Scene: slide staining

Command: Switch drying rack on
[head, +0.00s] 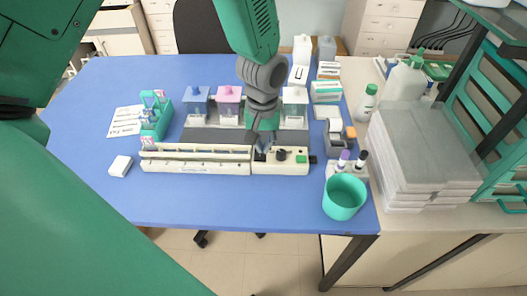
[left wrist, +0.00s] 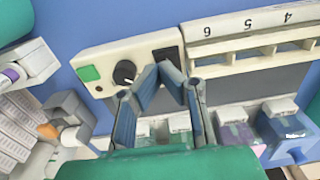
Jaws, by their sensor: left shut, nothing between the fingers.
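The drying rack is a long off-white unit (head: 195,167) near the front of the blue table. Its control panel is at the right end, with a green square button (head: 301,158) and a black knob (head: 281,155). In the left wrist view the panel shows the green button (left wrist: 90,74), the knob (left wrist: 125,72) and a black rocker switch (left wrist: 168,60). My left gripper (head: 262,148) is shut and empty over the panel. In the left wrist view its fingertips (left wrist: 160,74) are close to the switch; contact cannot be told. My right gripper is not in view.
Staining jars with blue (head: 197,102) and pink (head: 229,102) lids stand behind the rack. A green cup (head: 344,197) and two capped markers (head: 352,160) are at the right. A green slide holder (head: 155,115) is at the left. The left front table is mostly clear.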

